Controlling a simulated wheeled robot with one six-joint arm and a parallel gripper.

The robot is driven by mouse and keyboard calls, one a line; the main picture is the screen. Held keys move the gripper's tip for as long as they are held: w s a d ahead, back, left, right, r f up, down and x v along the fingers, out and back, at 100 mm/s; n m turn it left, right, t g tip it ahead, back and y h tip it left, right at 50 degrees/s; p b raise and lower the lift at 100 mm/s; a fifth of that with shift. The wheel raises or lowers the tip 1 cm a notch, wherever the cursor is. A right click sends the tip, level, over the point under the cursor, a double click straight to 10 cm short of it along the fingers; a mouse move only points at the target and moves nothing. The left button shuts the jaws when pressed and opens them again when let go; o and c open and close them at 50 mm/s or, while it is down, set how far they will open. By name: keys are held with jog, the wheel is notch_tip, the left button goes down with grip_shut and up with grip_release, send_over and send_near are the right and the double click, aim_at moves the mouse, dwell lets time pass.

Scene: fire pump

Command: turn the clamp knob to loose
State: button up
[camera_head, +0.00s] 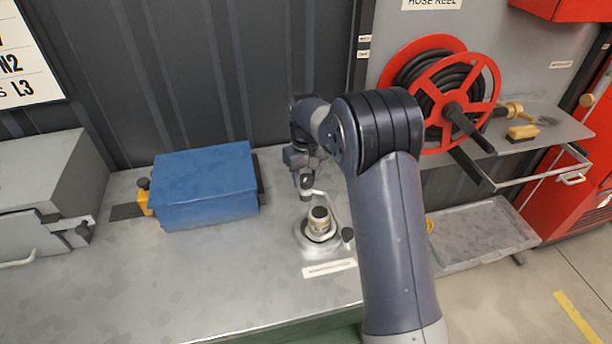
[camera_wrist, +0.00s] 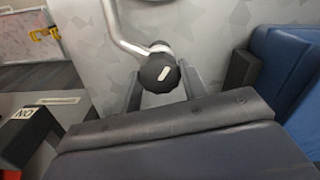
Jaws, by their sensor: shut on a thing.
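A round black knob (camera_wrist: 158,72) with a white mark on its face sits at the end of a bent metal rod (camera_wrist: 124,32) in the wrist view. My gripper (camera_wrist: 160,90) has one finger on each side of the knob and is shut on it. In the head view my gripper (camera_head: 306,186) is above and behind the round metal fitting (camera_head: 318,226) on the bench, by the upper end of the bent rod (camera_head: 329,205). The knob is largely hidden there by my gripper. I cannot tell the mark's setting.
A blue box (camera_head: 205,185) stands left of my gripper, with an orange clamp-like piece (camera_head: 146,200) at its left side. A grey cabinet (camera_head: 45,190) is farther left. A red hose reel (camera_head: 440,95) is at the right. The front left bench top (camera_head: 170,280) is clear.

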aim_at(306, 178)
jog(key=n, duration=0.6)
dwell(0.7)
jog(key=o, duration=1)
jog(key=shift+c, duration=0.2)
notch_tip(306, 178, up, 11)
jog(key=b, duration=0.1)
jog(key=shift+f, duration=0.15)
notch_tip(306, 178, down, 11)
jog(key=shift+r+p, duration=0.1)
jog(key=shift+p, duration=0.4)
